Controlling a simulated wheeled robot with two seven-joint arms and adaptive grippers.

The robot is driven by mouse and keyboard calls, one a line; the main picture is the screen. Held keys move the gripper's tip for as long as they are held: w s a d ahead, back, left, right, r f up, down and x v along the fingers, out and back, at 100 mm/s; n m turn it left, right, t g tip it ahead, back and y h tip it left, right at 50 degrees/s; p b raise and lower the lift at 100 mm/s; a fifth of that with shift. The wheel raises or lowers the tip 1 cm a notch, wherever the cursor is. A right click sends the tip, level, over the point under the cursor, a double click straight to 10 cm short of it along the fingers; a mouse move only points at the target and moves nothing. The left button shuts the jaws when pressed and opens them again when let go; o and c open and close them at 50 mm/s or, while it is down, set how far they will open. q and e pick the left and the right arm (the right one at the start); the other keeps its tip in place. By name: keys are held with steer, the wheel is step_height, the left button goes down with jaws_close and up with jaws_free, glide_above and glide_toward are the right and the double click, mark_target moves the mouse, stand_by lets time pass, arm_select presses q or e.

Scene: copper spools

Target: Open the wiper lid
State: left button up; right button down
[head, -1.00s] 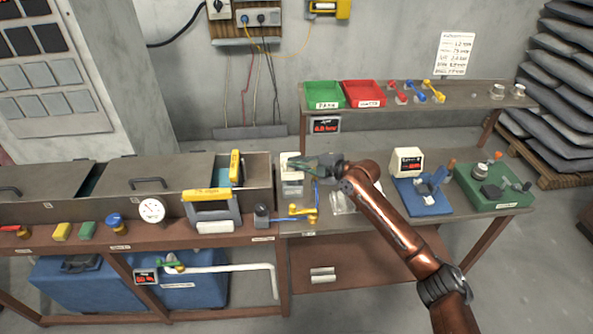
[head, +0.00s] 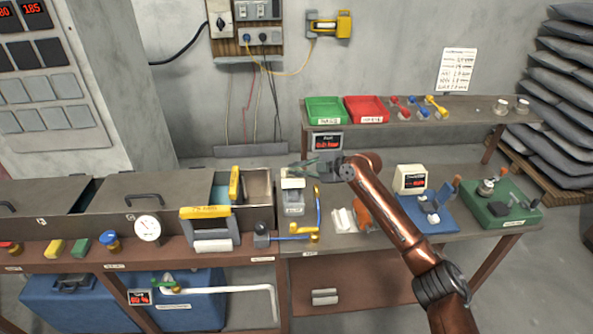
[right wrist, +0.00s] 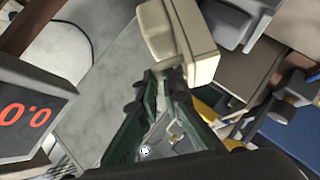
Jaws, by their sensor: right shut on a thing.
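The wiper is a small grey box (head: 294,206) on the bench, with a cream lid (head: 292,184) at its top. My right gripper (head: 305,171), with dark green fingers, reaches in from the right just above the lid. In the right wrist view, its fingertips (right wrist: 168,76) are shut on a small tab of the cream lid (right wrist: 180,38). The head view is too small to tell how far the lid stands from the box. My left gripper is out of view.
A blue rod with yellow ends (head: 318,212) stands close to the right of the wiper. A metal tank with a yellow-handled frame (head: 207,212) is at its left. A display (head: 326,142) stands behind. White pieces (head: 343,220) lie to the right.

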steer(key=c, duration=2.4)
jaws_free()
steer(key=shift+r, duration=0.1)
steer(key=v, duration=1.2)
steer(key=shift+a, duration=0.1)
